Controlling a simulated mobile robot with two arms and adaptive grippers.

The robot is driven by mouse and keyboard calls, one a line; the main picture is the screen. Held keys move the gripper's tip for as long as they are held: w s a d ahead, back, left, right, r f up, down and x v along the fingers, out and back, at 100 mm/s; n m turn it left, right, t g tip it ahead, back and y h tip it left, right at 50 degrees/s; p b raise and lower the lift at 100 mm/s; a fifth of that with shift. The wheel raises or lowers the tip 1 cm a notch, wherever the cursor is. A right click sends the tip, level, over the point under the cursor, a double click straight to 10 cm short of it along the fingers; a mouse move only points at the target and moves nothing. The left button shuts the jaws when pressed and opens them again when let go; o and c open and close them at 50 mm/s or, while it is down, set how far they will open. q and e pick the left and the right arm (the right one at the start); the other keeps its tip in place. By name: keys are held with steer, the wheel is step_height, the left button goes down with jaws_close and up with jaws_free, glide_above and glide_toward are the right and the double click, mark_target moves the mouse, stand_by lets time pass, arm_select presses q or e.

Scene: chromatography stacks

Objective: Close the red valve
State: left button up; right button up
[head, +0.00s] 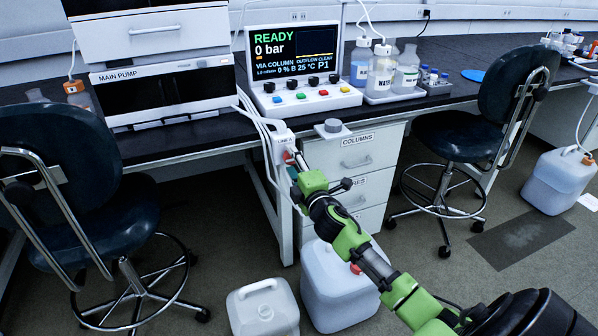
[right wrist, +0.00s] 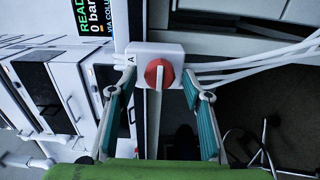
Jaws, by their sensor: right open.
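The red valve (right wrist: 159,73) is a round red knob on a small white box (right wrist: 140,50) marked A. In the head view the white box (head: 281,143) is at the bench's front edge, and a little of the red knob (head: 289,156) shows beside my gripper. My right gripper (right wrist: 157,85) is open, with one finger on each side of the knob and dark gaps between fingers and knob. In the head view my right gripper (head: 296,165) reaches up to the box and hides part of it. My left gripper is not in view.
White tubes (head: 252,118) run from the box up along the bench edge. A control panel (head: 303,70) reading READY, 0 bar stands on the bench (head: 190,140). Drawers (head: 357,160) stand right of the valve. White jugs (head: 262,308) are on the floor below, and chairs (head: 85,215) stand at either side.

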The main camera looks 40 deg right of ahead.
steer(key=v, duration=1.1)
steer(key=shift+s, duration=0.2)
steer(key=shift+f, duration=0.1)
